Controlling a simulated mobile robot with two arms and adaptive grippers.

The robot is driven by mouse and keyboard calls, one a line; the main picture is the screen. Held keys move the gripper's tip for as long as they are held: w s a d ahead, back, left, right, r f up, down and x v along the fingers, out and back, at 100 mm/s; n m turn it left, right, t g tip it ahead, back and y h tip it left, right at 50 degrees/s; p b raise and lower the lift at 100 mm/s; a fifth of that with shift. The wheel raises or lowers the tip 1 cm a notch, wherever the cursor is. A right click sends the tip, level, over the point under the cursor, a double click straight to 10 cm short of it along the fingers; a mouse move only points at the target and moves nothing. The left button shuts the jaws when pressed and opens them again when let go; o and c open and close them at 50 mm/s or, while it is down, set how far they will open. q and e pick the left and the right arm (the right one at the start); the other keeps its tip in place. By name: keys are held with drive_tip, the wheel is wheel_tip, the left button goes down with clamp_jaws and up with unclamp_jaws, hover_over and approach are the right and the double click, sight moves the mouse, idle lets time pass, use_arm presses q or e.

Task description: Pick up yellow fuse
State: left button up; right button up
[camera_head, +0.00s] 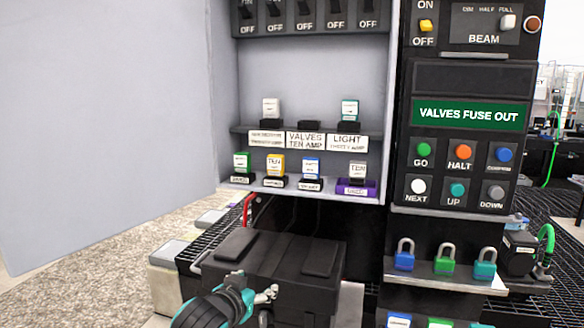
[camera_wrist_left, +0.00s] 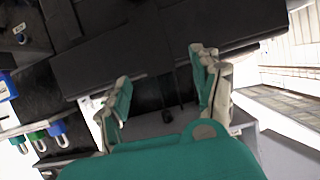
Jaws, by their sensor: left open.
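The yellow fuse (camera_head: 275,163) stands upright in a black holder on the lower shelf of the panel, second from the left. It has a white label face with yellow edges. My left gripper (camera_head: 266,294) is low in the head view, below and in front of that shelf, over the black lidded box. It is well apart from the fuse. In the left wrist view, its teal and grey fingers (camera_wrist_left: 160,85) are spread with nothing between them. The yellow fuse is not seen in the left wrist view. My right gripper is in neither view.
A green fuse (camera_head: 241,162) and a blue fuse (camera_head: 311,167) flank the yellow one. The upper shelf has an empty holder (camera_head: 309,127) labelled VALVES. The black box (camera_head: 275,258) lies under the shelf. A screen (camera_head: 468,115) reads VALVES FUSE OUT.

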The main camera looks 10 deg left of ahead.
use_arm(q)
wheel_tip(320, 180, up, 23)
drive_tip(key=w+a+t, duration=0.1)
drive_tip(key=t, duration=0.3)
drive_tip(key=p, duration=0.4)
approach(274, 165)
drive_tip(key=shift+n, duration=0.3)
drive_tip(key=w, duration=0.5)
drive_tip(key=shift+r, duration=0.15)
drive_tip(key=shift+w, duration=0.55)
drive_tip(key=w, duration=0.1)
drive_tip(key=w+p, duration=0.1)
drive_tip(key=w, duration=0.1)
drive_tip(key=w+p, duration=0.1)
drive_tip(key=shift+w+d+f, duration=0.15)
drive_tip(key=shift+w+f, duration=0.15)
drive_tip(key=shift+w, duration=0.05)
drive_tip(key=shift+w+f, duration=0.1)
drive_tip(key=shift+w, duration=0.2)
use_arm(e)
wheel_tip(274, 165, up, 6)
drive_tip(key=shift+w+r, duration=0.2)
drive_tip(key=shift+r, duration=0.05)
use_arm(q)
drive_tip(key=shift+s, duration=0.1)
drive_tip(key=shift+c, duration=0.5)
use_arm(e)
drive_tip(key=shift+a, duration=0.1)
